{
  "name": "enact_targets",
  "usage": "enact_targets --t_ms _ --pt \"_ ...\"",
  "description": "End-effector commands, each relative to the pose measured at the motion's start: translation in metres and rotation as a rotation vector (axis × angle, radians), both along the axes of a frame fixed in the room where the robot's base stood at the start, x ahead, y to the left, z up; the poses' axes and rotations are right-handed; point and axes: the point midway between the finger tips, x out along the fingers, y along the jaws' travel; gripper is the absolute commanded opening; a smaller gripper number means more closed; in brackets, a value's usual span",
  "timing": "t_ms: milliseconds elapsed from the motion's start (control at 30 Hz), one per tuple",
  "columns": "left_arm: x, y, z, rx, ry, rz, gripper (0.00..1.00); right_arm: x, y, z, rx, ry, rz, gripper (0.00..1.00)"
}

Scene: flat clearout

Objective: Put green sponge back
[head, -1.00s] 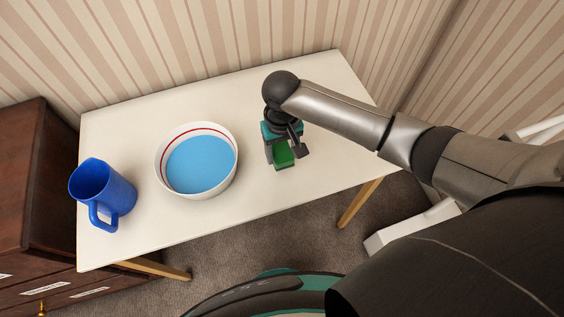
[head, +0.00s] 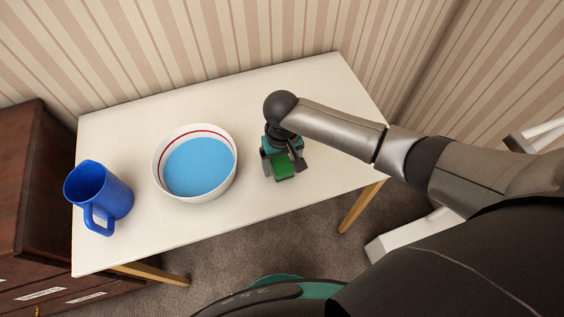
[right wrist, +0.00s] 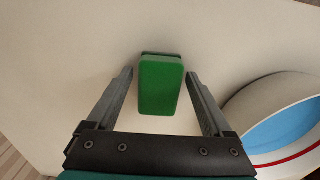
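The green sponge (head: 283,170) is on the right part of the white table (head: 330,100), to the right of the bowl. My right gripper (head: 281,164) is over it, pointing down, with a finger on each side. In the right wrist view the sponge (right wrist: 160,86) lies between the open fingers of the gripper (right wrist: 159,74), with a narrow gap on both sides. I cannot tell whether its underside rests fully on the table. My left gripper is not in view.
A white bowl (head: 229,184) with a red stripe and blue inside stands left of the sponge. It also shows in the right wrist view (right wrist: 250,105). A blue mug (head: 112,197) stands at the table's left end. A dark wooden cabinet (head: 45,190) is at the left. The table's right end is clear.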

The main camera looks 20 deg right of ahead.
Motion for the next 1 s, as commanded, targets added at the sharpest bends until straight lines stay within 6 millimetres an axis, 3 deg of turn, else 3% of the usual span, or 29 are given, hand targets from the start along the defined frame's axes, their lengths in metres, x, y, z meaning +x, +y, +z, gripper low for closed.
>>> enact_targets --t_ms 367,800,1000 --pt "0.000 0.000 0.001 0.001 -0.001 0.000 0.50 0.000 0.000 0.004 0.000 -0.001 0.001 0.92" --pt "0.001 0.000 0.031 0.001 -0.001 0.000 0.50 0.001 0.000 0.092 0.001 -0.003 0.000 0.92" --pt "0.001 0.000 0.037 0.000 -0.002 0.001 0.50 0.000 0.000 0.117 0.001 0.000 -0.001 0.92"
